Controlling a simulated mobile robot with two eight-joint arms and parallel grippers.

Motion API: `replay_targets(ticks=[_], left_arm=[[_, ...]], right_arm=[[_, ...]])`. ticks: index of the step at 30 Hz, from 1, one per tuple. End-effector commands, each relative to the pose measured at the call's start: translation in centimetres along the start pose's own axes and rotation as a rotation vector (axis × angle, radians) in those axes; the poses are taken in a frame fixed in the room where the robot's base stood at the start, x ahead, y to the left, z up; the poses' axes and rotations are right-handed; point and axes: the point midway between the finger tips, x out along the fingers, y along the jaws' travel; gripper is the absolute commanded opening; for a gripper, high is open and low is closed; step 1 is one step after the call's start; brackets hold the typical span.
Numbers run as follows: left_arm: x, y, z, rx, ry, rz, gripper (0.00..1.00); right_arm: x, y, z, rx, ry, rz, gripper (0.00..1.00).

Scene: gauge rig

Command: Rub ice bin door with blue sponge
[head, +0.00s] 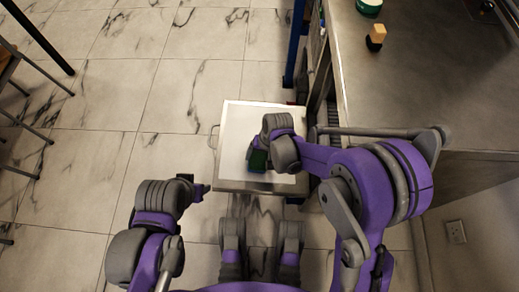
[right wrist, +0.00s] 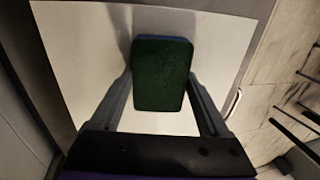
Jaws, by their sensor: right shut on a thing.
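The ice bin door (head: 234,120) has a pale flat panel with a grey metal border and a handle on its left side. It also fills much of the right wrist view (right wrist: 85,60). My right gripper (head: 262,157) is over the door and shut on the sponge (head: 258,162). In the right wrist view the sponge (right wrist: 162,75) shows a dark green face and a thin blue edge at the top, between the two fingers. I cannot tell whether it touches the panel. My left gripper (head: 200,188) is low and left of the door; its jaws are unclear.
A metal counter (head: 430,90) runs along the right, with a small orange and black object (head: 376,37) and a green round container (head: 369,7) on it. Chairs (head: 20,95) stand at the far left. The tiled floor (head: 110,130) left of the door is clear.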

Motion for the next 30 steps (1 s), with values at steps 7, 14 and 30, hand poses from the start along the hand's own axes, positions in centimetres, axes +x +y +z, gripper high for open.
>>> replay_targets(ticks=[7, 14, 30], left_arm=[[0.0, 0.0, 0.0, 0.0, 0.0, 0.0, 0.5], [-0.6, 0.0, -0.1, 0.0, 0.001, 0.0, 0.5], [-4.1, 0.0, -0.9, 0.0, 0.01, 0.0, 0.5]], right_arm=[[0.0, 0.0, 0.1, 0.0, 0.001, 0.0, 0.35], [-0.8, 0.0, 0.1, 0.0, 0.002, 0.0, 0.35], [-6.1, 0.0, 0.1, 0.0, 0.003, 0.0, 0.35]])
